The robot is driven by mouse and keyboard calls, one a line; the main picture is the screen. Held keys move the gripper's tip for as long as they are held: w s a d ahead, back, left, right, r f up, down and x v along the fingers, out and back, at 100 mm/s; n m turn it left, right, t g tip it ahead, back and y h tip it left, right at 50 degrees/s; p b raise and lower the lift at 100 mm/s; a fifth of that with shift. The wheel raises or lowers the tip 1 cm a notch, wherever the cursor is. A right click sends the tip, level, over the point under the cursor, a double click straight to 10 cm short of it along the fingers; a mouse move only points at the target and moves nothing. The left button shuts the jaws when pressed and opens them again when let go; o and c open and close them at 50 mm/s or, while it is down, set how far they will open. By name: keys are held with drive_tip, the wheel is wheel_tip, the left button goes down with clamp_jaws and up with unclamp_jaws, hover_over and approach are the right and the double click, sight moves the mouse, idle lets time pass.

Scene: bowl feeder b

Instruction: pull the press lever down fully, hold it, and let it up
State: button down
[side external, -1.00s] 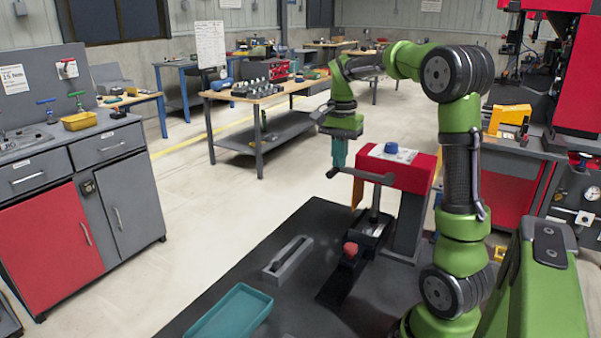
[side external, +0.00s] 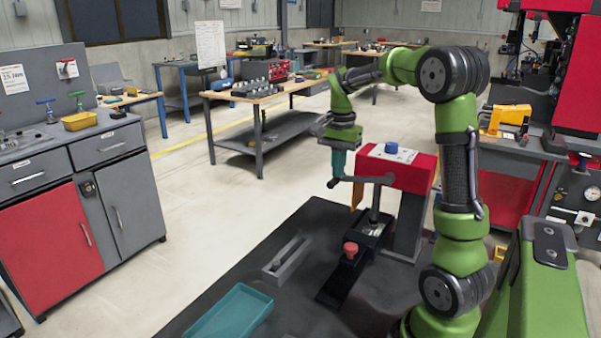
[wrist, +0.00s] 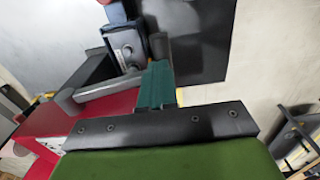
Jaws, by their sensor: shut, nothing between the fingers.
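The press (side external: 405,172) has a red head with a blue knob on top, above a dark base. Its grey lever (side external: 362,179) sticks out left from the head, roughly level, with a rounded end. The lever also shows in the wrist view (wrist: 100,90), beside the fingers. My gripper (side external: 338,172) is shut, teal fingers pointing down, at the lever's outer end. The fingers appear to touch the lever from above, with nothing held between them.
A red-knobbed black slide (side external: 348,265) lies in front of the press. A grey slotted block (side external: 287,258) and a teal tray (side external: 232,312) lie on the dark surface to the left. The floor left of the gripper is clear.

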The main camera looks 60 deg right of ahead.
wheel_tip(320, 180, up, 12)
drive_tip(key=shift+s, duration=0.25)
idle(0.9)
idle(0.5)
drive_tip(key=s+a+f+n+t, duration=0.2)
drive_tip(key=a+f+n, duration=0.1)
drive_tip(key=a, duration=0.5)
drive_tip(key=s+a+f+n+t+y, duration=0.1)
drive_tip(key=s+a+f+n+t, duration=0.1)
drive_tip(key=a+n, duration=0.4)
drive_tip(key=s+a+f+n+t+y, duration=0.1)
drive_tip(key=s+a+f+n+t, duration=0.2)
drive_tip(key=a, duration=0.9)
drive_tip(key=shift+a+f+n, duration=0.25)
drive_tip(key=shift+f+n, duration=0.4)
drive_tip(key=shift+n, duration=0.35)
